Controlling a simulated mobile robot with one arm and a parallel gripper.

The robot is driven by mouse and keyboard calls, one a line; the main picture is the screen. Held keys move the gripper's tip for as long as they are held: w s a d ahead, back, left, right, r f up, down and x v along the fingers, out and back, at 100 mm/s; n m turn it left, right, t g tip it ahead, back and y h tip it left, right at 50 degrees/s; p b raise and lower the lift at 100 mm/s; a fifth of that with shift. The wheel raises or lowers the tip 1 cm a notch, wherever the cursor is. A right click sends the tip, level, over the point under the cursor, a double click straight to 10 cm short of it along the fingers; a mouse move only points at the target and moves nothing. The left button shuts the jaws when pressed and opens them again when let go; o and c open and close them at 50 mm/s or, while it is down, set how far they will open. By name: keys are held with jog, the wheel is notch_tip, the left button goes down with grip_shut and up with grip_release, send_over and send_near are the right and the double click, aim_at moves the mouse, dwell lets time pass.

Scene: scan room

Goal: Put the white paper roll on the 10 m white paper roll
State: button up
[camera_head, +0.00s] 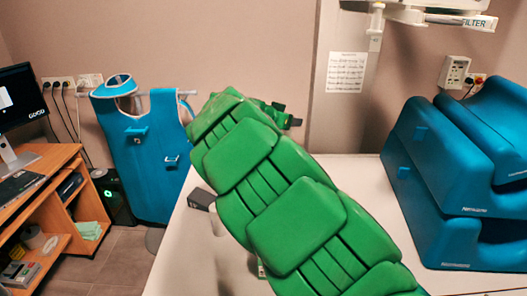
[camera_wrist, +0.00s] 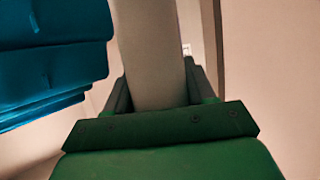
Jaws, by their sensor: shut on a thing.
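My gripper (camera_wrist: 158,92) is shut on a pale, smooth, roll-shaped thing, which I take to be the white paper roll (camera_wrist: 150,50). The roll stands between the two fingers in the wrist view and runs up out of the top edge. In the head view my green arm covers the middle, and I cannot make out the held roll there. A small pale thing (camera_head: 217,224) shows partly behind the arm on the white table; I cannot tell whether it is the 10 m white paper roll.
A white table (camera_head: 375,180) lies under my arm. Blue cushions (camera_head: 435,180) are stacked on its right side and show at left in the wrist view (camera_wrist: 50,45). A dark box (camera_head: 201,199) is at the left edge. A blue apron (camera_head: 145,160) and a wooden desk (camera_head: 50,165) stand left.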

jog(key=s+a+r+m+g+h, duration=0.1)
jog(key=a+r+m+g+h, duration=0.1)
jog(key=a+r, duration=0.15)
jog(key=w+a+f, duration=0.3)
jog(key=w+f, duration=0.6)
jog(key=w, duration=0.3)
jog(key=shift+w+m, duration=0.25)
jog(key=shift+m, duration=0.15)
dwell(0.8)
jog(key=shift+w+a+f+g, duration=0.1)
jog(key=shift+a+f+g, duration=0.1)
jog(key=shift+g, duration=0.1)
jog(key=shift+w+f, duration=0.2)
jog(key=shift+f, duration=1.55)
